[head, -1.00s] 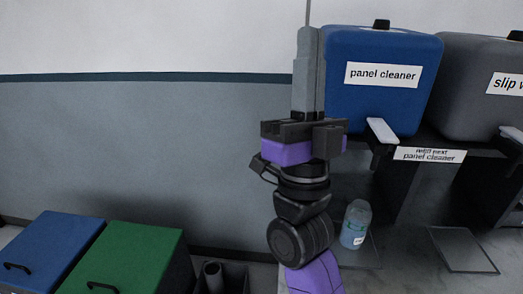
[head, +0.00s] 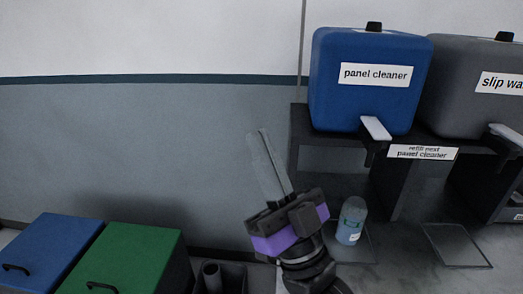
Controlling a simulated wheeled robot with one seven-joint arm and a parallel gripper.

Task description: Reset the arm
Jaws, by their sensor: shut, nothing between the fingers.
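My gripper (head: 258,140) shows in the head view, left of the dark shelf. Its two long grey fingers are together and point up and slightly left, with nothing between them. The black and purple wrist (head: 290,228) is below them, low in the middle of the picture. The rest of my arm runs out of the bottom edge.
A blue panel cleaner tank (head: 370,105) and a grey tank (head: 470,115) stand on the dark shelf (head: 318,133). A clear bottle (head: 350,222) stands below, close to my wrist. Blue (head: 52,252) and green (head: 130,255) lidded bins are at lower left.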

